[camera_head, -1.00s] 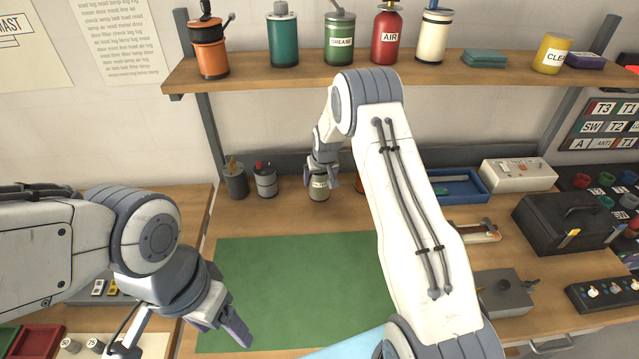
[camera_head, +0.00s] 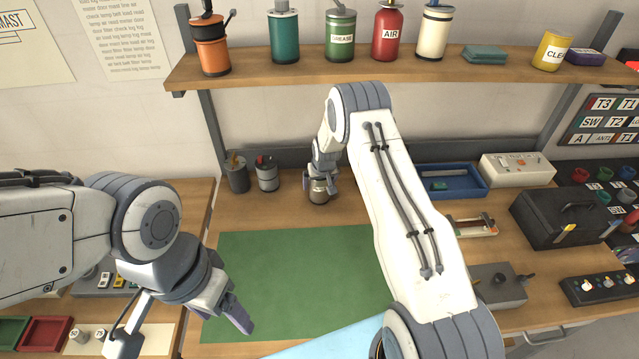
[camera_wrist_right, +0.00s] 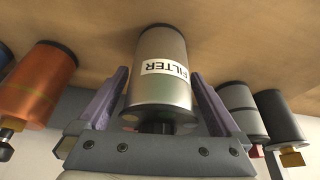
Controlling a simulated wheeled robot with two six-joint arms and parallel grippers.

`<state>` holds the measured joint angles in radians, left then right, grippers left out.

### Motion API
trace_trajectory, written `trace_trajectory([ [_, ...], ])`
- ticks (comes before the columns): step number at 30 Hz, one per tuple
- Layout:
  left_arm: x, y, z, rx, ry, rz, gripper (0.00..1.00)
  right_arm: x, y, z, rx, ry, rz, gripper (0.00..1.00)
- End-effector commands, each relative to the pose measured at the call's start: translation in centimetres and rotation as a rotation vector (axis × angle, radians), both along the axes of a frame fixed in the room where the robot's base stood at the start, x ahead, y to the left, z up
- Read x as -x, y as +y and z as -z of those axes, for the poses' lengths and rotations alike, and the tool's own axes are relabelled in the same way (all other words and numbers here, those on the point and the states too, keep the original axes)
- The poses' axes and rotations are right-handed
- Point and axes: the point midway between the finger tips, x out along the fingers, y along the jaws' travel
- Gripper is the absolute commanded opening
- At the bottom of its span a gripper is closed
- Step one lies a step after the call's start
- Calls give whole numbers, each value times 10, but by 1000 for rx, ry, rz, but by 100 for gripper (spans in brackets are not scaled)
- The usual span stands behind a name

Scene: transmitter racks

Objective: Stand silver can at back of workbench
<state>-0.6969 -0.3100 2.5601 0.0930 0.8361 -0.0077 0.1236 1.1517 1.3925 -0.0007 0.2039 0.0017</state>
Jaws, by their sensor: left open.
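The silver can (camera_head: 319,194) stands upright on the workbench (camera_head: 280,212), behind the green mat. My right gripper (camera_head: 320,180) is down around its upper part and partly hides it. In the right wrist view the can (camera_wrist_right: 161,75), labelled FILTER, is between the two purple fingers of my right gripper (camera_wrist_right: 160,73). The fingertips are very close to its sides; I cannot tell whether they press on it. The can's foot appears to rest on the wood. My left gripper (camera_head: 240,318) is open and empty over the mat's front left corner.
In the wrist view, an orange can (camera_wrist_right: 40,85) stands on the other side. A blue tray (camera_head: 476,190) lies to the right. A shelf (camera_head: 260,76) with several cans overhangs the back. The green mat (camera_head: 290,275) is clear.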

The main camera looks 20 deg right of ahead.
Motion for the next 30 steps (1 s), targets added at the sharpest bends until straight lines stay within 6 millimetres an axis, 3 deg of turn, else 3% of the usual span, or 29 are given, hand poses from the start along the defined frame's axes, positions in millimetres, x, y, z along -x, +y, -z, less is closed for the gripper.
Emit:
trace_trajectory([
  [8, 0, 0, -1, 1, -1, 0, 72, 1, 0, -8, 0, -1, 0, 100],
  [24, 0, 0, 31, 0, 0, -5, 72, 37, 5, -95, 0, -4, 0, 100],
  [30, 0, 0, 35, 0, 1, -6, 72, 45, 6, -111, 0, 0, 0, 100],
])
